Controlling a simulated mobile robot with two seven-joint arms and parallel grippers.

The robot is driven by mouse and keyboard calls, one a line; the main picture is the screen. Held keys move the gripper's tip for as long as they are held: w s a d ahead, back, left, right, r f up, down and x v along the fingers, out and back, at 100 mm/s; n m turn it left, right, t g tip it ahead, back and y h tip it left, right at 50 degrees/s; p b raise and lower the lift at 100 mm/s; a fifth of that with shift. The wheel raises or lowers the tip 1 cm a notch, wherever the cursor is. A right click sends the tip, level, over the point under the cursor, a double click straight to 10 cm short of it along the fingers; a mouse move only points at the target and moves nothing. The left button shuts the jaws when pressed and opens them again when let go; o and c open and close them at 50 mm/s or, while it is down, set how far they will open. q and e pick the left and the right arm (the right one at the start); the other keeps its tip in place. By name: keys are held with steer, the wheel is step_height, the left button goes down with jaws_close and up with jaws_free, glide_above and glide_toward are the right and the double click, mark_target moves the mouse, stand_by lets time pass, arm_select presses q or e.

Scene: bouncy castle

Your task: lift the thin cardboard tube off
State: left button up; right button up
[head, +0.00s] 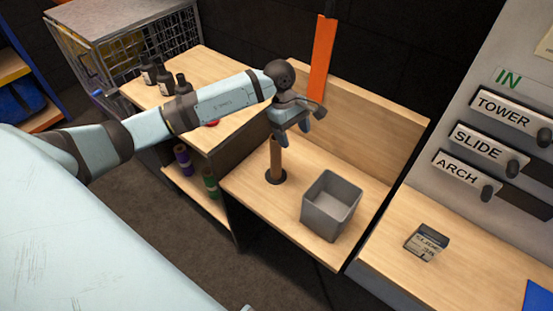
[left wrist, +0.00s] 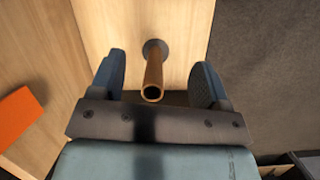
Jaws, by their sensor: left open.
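The thin brown cardboard tube (head: 276,158) stands upright on a dark round base (head: 275,177) on the wooden bench. My left gripper (head: 297,131) is above the tube's top, its fingers pointing down. In the left wrist view the tube (left wrist: 153,76) shows between the two open fingers (left wrist: 158,82), its hollow end toward the camera. The fingers do not touch it. The dark base (left wrist: 154,48) shows at its far end. My right gripper is not in view.
A grey open bin (head: 330,204) stands right of the tube. An orange strip (head: 321,60) rises behind at the back panel. Dark bottles (head: 164,78) stand on the left bench. A small box (head: 427,242) lies on the right bench, below a panel of labelled slots (head: 480,140).

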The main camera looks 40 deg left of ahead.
mark_target(276, 145)
arm_select(q)
steer(key=w+a+r+y, duration=0.2)
steer(key=a+y, duration=0.2)
steer(key=a, duration=0.3)
steer(key=shift+m, duration=0.4)
steer(key=shift+f+p, duration=1.05)
steer(key=shift+f, duration=5.55)
steer(key=c, duration=1.2)
